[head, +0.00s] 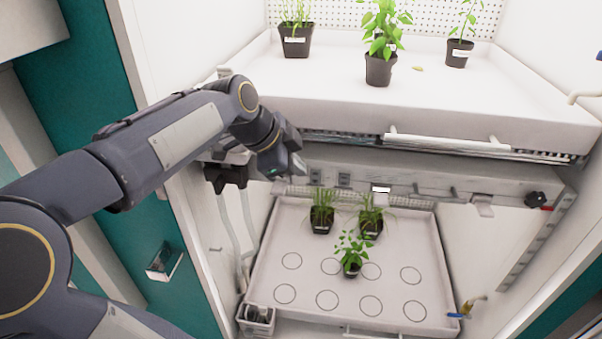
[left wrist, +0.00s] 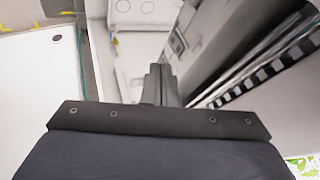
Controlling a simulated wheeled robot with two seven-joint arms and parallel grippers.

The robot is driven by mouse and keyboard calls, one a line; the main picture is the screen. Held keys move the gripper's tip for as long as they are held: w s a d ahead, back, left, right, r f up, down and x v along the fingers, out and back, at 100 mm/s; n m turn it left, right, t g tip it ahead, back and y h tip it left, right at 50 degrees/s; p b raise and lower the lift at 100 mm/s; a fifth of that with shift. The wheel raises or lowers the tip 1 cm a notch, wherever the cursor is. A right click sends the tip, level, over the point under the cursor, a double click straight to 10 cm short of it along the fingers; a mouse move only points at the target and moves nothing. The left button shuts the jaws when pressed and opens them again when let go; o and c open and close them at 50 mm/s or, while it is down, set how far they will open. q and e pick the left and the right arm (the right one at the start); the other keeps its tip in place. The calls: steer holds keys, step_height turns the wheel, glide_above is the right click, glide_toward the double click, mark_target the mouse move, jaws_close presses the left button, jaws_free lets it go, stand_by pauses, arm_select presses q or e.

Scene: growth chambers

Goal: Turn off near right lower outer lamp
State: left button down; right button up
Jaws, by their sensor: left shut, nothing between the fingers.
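A grey fixture bar (head: 420,187) runs under the upper tray in the head view. It carries small square fittings (head: 343,180) at its left, a small lit white piece (head: 381,190) near the middle, a pale tab (head: 482,205) and a black knob (head: 536,200) at its right. I cannot tell which of these belongs to the near right lower outer lamp. My left gripper (head: 292,165) is at the left end of the bar, just below the upper tray's front edge. Its fingers (left wrist: 160,82) are together and empty in the left wrist view. My right gripper is not in view.
The upper tray (head: 330,95) has a front handle (head: 445,143) and holds potted plants. The lower tray (head: 300,240) has several marked circles and three potted plants. A small bin (head: 256,318) stands at its front left. White chamber walls close both sides.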

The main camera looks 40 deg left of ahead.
arm_select(q)
step_height(320, 180, up, 6)
steer(key=s, duration=0.3)
steer(key=s+d+f+n+g+h+p, duration=0.1)
steer(key=s+d+f+n+h, duration=0.1)
steer(key=s+d+f+n, duration=1)
steer(key=s+d+f, duration=0.1)
steer(key=d+f, duration=0.2)
steer(key=f, duration=0.2)
steer(key=shift+s, duration=0.15)
steer(key=shift+f, duration=0.1)
